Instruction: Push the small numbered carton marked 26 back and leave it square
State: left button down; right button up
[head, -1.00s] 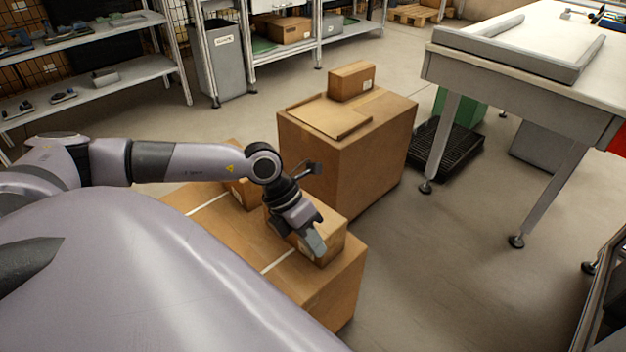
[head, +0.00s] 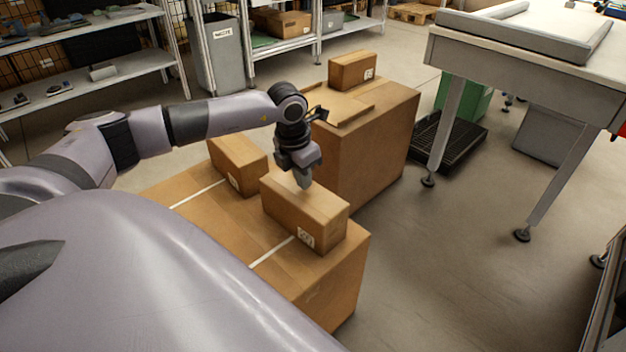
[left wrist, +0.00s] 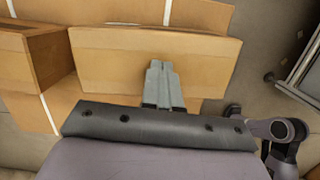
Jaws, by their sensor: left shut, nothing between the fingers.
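A small brown carton (head: 302,212) with a white label on its near end sits on a large brown box (head: 215,240), near its right edge. The label's number is too small to read surely. My left gripper (head: 304,184) is shut and empty, pointing down at the carton's far upper edge. In the left wrist view its closed fingers (left wrist: 160,68) overlap the carton (left wrist: 105,55); I cannot tell whether they touch it. A second labelled carton (head: 238,163) sits to the left on the same box. My right gripper is not in view.
A taller box (head: 365,155) behind carries a flat cardboard piece (head: 345,108) and another labelled carton (head: 352,70). White lines (head: 272,251) cross the large box's top. A workbench (head: 530,75) stands at right, with open floor before it.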

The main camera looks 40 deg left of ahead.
aim_at(314, 186)
pick_arm(q)
jog(key=shift+w+d, duration=0.2)
jog(key=shift+w, duration=1)
jog(key=shift+w+f+b, duration=0.2)
jog(key=shift+w+b, duration=0.05)
jog(key=shift+b, duration=0.2)
jog(key=shift+f, duration=0.3)
jog(key=shift+s+f, duration=0.1)
jog(key=shift+f, duration=0.25)
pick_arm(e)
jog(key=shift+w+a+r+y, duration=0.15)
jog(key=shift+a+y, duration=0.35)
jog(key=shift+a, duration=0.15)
pick_arm(q)
jog(key=shift+s, duration=0.1)
